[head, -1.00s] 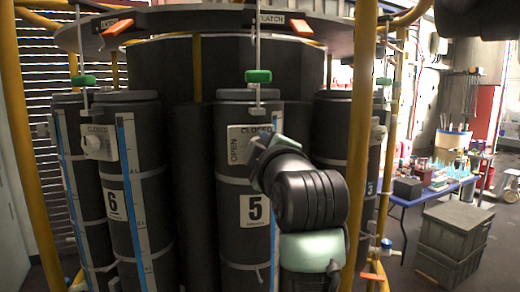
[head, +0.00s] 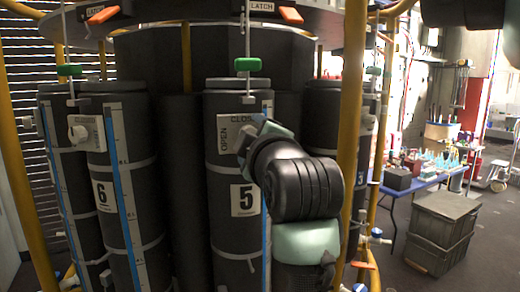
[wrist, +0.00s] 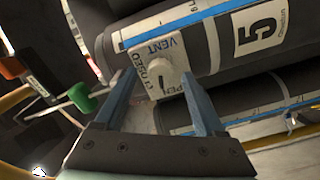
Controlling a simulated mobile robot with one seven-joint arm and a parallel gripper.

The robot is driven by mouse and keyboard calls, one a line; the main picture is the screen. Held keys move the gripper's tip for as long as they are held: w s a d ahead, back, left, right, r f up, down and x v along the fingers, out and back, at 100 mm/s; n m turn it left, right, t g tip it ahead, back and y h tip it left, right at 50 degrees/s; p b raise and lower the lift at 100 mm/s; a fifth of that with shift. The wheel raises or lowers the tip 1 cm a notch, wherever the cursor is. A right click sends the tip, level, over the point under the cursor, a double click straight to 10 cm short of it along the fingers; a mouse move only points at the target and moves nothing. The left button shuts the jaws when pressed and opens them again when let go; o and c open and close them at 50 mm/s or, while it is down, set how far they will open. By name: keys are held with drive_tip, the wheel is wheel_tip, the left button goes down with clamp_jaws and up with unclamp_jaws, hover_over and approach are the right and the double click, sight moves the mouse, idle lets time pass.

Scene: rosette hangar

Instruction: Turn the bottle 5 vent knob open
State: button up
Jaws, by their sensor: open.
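Bottle 5 (head: 224,180) is a dark upright cylinder with a white "5" label, in the middle of the head view. Its pale vent plate (head: 228,134) has OPEN and CLOSED lettering; my arm hides the knob there. In the wrist view, the round white vent knob (wrist: 171,77) sits on the plate with VENT and CLOSED beside it and OPEN partly covered. My gripper (wrist: 158,78) is open, with its two blue fingers on either side of the knob and gaps between them. I cannot tell whether the fingertips touch the plate.
Bottle 6 (head: 133,190) with its own white knob (head: 80,134) stands to the left. A yellow post (head: 350,130) rises close right of my arm. A green handle (head: 247,64) hangs above bottle 5. A cluttered table (head: 432,180) and grey crates (head: 440,230) stand at right.

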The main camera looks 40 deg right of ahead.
drive_tip(key=b+v, duration=0.4)
drive_tip(key=v, duration=0.8)
drive_tip(key=shift+w, duration=0.1)
drive_tip(key=w+a+r+m+t+y, duration=0.2)
drive_tip(key=a+t, duration=0.1)
drive_tip(key=a, duration=0.4)
drive_tip(key=w+a+r+m+t+y, duration=0.1)
drive_tip(key=w+a+t, duration=0.15)
drive_tip(key=a, duration=0.45)
drive_tip(key=s+a+r+m+t+y, duration=0.2)
drive_tip(key=s+a+t+y, duration=0.1)
drive_tip(key=a, duration=0.4)
drive_tip(key=s+a+r+m+t+y, duration=0.2)
drive_tip(key=s+a+t, duration=0.1)
drive_tip(key=a, duration=0.4)
drive_tip(key=shift+s+a+y, duration=0.35)
drive_tip(key=shift+s+y, duration=0.05)
drive_tip(key=shift+s, duration=0.25)
drive_tip(key=shift+f, duration=0.1)
